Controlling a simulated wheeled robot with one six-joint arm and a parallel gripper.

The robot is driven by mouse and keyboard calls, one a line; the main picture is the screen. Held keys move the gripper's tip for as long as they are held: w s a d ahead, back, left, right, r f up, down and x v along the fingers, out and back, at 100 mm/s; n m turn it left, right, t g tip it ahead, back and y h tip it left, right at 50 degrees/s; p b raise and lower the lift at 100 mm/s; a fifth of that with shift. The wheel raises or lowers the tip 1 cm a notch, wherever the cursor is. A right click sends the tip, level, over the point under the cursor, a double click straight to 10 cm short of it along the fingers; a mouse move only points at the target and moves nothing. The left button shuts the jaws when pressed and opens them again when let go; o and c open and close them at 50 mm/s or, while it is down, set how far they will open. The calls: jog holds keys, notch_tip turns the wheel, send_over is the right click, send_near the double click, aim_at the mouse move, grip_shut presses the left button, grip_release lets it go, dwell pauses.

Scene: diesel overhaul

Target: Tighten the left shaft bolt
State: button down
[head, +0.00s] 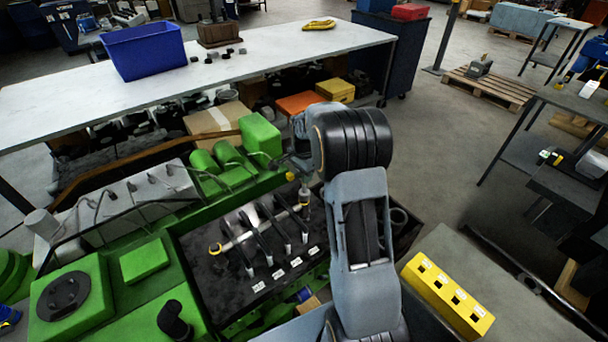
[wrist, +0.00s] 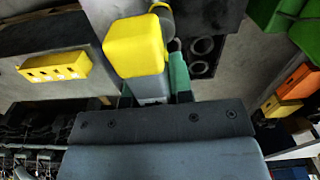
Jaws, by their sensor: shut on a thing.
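A pale shaft (head: 240,241) lies across a dark bay in the green engine, with several grey levers on it. Its left end carries a yellow ring (head: 216,249), where the left shaft bolt seems to be; the bolt itself is too small to make out. My gripper (head: 300,168) is above the shaft's right end, away from the left end. In the wrist view my gripper (wrist: 153,92) is shut on a tool with a yellow block end (wrist: 135,46) and a grey body. Below the gripper in the head view, a slim part with a yellow band (head: 304,204) points down near the shaft's right end.
A yellow block with holes (head: 448,294) lies on the grey surface at the right. Green engine covers (head: 262,138) rise behind the bay. A long white bench (head: 265,65) with a blue bin (head: 145,50) stands at the back. Small white labels line the bay's front.

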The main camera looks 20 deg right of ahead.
jog(key=n, duration=1.1)
jog(key=shift+n, duration=0.4)
jog(key=shift+f, duration=0.1)
jog(key=shift+f+b, duration=0.65)
jog(key=shift+f, duration=0.05)
jog(key=shift+r, duration=0.1)
jog(key=m, duration=0.8)
jog(key=shift+n, duration=0.3)
